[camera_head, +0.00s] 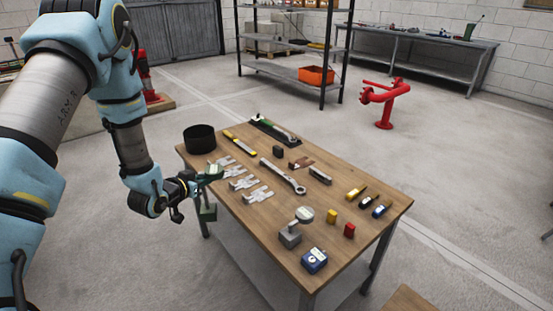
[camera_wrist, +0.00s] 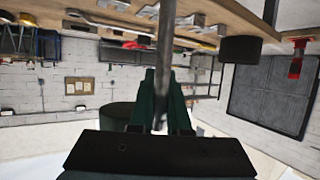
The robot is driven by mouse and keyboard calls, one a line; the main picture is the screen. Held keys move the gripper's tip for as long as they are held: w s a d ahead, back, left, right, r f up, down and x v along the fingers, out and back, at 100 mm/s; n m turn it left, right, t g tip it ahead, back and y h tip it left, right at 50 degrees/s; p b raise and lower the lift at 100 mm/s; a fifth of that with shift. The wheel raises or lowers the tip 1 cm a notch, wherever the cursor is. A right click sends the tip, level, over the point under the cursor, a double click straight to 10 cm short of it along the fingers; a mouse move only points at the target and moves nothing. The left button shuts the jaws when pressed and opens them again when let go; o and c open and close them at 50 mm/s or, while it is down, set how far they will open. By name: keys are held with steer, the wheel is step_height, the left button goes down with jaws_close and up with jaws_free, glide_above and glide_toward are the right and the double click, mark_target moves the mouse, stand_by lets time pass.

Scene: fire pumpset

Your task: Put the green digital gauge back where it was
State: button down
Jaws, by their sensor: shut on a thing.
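My gripper (camera_head: 197,183) is left of the wooden table (camera_head: 240,205), beside its left edge. It is shut on the grey stem of the green gauge. The gauge's green block (camera_head: 208,213) hangs below the gripper, off the table's left side. In the wrist view, the stem (camera_wrist: 165,45) passes between the dark green fingers (camera_wrist: 161,105). A round green part (camera_wrist: 118,116), seemingly the gauge's head, shows beside the fingers, partly hidden by the black gripper body. The gauge's display face cannot be made out.
On the table are a black round container (camera_head: 199,139), several silver plates (camera_head: 243,183), a large wrench (camera_head: 283,177), a grey dial gauge (camera_head: 290,236) and a blue box (camera_head: 314,260). Yellow and red blocks stand at right. Bare wood shows at the front left.

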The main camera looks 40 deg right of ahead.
steer(key=s+d+r+m+g+h+p, duration=0.1)
steer(key=s+d+r+m+g, duration=0.3)
steer(key=s+d, duration=0.35)
steer(key=s+d+r+m+g+p, duration=0.1)
steer(key=s+d+r+m+g, duration=0.25)
steer(key=s+d, duration=0.4)
step_height(320, 180, down, 7)
steer(key=b, duration=0.4)
steer(key=shift+s+a+g, duration=0.3)
steer(key=shift+a+g, duration=0.05)
steer(key=shift+a, duration=0.05)
steer(key=shift+f+b, duration=0.6)
steer(key=shift+b, duration=0.15)
steer(key=c, duration=0.8)
jaws_free()
steer(key=shift+a, duration=0.1)
steer(key=b+v, duration=0.2)
steer(key=v, duration=0.8)
steer(key=shift+a+r, duration=0.15)
steer(key=shift+a, duration=0.2)
